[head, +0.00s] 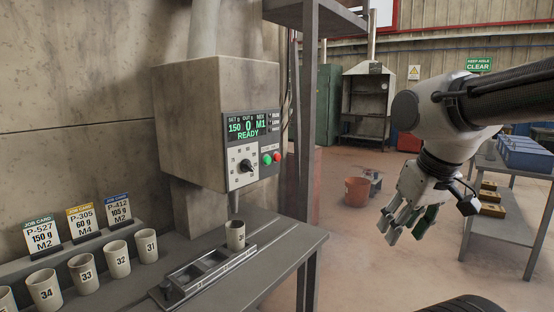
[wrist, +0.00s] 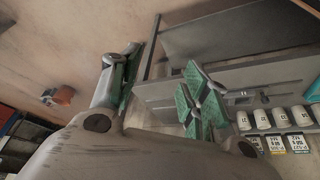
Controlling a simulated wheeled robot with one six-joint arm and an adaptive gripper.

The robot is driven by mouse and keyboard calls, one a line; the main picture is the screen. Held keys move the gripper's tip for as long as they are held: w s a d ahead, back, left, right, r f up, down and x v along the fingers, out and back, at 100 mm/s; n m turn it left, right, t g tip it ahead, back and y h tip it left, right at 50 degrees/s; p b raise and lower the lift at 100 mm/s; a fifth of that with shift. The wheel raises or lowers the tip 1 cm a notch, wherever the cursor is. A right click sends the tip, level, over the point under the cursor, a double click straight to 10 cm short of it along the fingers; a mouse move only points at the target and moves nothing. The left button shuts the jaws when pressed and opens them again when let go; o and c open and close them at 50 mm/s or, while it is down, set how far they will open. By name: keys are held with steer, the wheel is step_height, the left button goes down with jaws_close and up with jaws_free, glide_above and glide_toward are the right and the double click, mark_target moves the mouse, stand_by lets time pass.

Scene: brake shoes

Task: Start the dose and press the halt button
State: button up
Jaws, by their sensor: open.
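The dosing machine (head: 205,120) hangs on the wall at the left. Its display (head: 249,125) reads 150 g set, 0 g out, mix M1 and READY. A cup (head: 235,235) stands on the bench close below the machine's spout (head: 234,203). My gripper (head: 408,226) is open and empty, in the air right of the bench and well apart from the buttons. Its fingers also show in the wrist view (wrist: 160,85).
Several numbered cups (head: 117,259) stand in a row on the bench (head: 285,245), before job cards (head: 86,220) for P-527, P-305 and P-412. A grey rack (head: 205,270) lies beside them. A trolley (head: 515,165) with blue bins stands right.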

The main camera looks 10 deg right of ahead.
jaws_close()
stand_by(1.2)
